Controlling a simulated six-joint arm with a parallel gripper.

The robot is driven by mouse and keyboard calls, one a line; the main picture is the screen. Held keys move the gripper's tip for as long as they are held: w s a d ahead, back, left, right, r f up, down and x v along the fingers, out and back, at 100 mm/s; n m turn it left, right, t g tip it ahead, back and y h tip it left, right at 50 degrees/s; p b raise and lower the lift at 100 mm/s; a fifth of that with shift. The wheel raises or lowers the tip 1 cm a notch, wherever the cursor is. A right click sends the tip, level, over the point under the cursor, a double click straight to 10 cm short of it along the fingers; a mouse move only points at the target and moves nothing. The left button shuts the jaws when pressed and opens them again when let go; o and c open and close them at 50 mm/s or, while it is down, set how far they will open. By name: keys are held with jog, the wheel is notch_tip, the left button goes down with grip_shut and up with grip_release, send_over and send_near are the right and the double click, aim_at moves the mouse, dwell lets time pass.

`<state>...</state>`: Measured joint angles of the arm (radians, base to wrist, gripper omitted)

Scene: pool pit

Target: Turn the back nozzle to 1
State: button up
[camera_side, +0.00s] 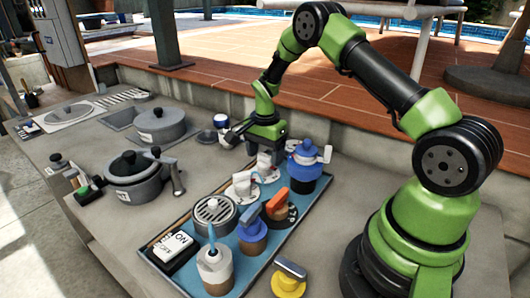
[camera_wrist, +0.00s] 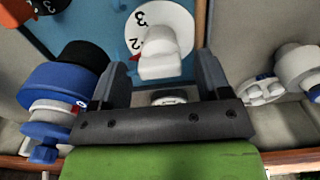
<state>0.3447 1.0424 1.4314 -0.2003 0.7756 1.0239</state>
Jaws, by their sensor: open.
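The back nozzle is a white, blocky knob (camera_wrist: 160,52) on a round white dial (camera_wrist: 172,17) with black numbers, seen in the wrist view. A 3 and a 2 are readable, and a small red mark shows near the 2; I cannot tell the exact setting. In the side view the back white nozzle (camera_side: 265,162) sits at the far end of the blue tray, just below my gripper (camera_side: 262,148). In the wrist view my gripper (camera_wrist: 160,68) is open, with its dark fingers on either side of the knob's near end. Contact cannot be told.
A blue valve (camera_wrist: 62,88) stands close left of my gripper in the wrist view; it also shows in the side view (camera_side: 304,172). Pots (camera_side: 138,178) stand left.

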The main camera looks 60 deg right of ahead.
jog(key=c, duration=0.9)
jog(key=shift+n, duration=0.3)
jog(key=n, duration=1.1)
jog(key=o, duration=0.9)
